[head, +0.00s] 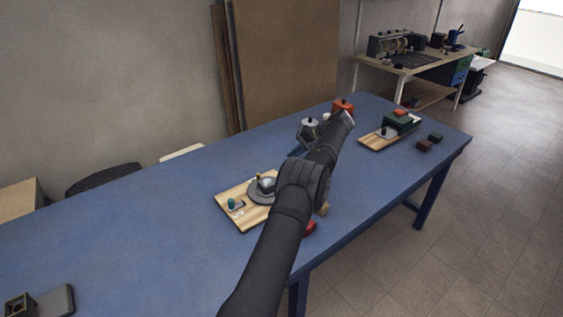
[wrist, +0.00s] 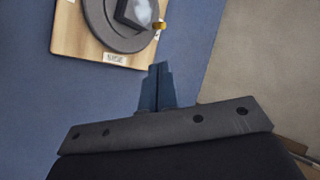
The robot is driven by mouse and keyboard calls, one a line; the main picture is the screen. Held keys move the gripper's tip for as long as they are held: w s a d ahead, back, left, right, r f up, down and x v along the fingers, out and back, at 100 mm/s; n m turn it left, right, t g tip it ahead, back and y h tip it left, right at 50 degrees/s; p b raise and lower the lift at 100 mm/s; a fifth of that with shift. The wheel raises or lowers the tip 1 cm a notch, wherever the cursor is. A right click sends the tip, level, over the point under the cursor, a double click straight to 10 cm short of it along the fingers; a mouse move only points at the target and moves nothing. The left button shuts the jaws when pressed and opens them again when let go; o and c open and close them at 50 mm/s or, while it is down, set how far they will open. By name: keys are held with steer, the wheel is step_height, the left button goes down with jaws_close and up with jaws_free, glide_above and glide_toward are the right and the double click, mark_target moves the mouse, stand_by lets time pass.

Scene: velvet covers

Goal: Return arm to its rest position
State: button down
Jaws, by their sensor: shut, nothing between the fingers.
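My gripper shows in the wrist view (wrist: 158,66) with its two dark fingers together and nothing between them. It is above the blue table (wrist: 95,80), close to the table's edge, with a wooden board just beyond the fingertips. In the head view my dark arm reaches from the bottom over the table, bends at a joint and runs on toward the back right. My fingers cannot be made out in the head view.
The wooden board (head: 242,222) carries a grey disc (wrist: 117,20) and small parts. A second board (head: 370,145) holds a green block (head: 402,122). Two dark blocks (head: 424,146) lie near the right edge. An orange-red item (head: 343,104) stands behind my arm. The table's left middle is clear.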

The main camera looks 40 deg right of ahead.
steer(key=shift+v, duration=1.5)
steer(key=x, duration=1.7)
steer(key=shift+w+a+f, duration=0.15)
steer(key=shift+a, duration=0.05)
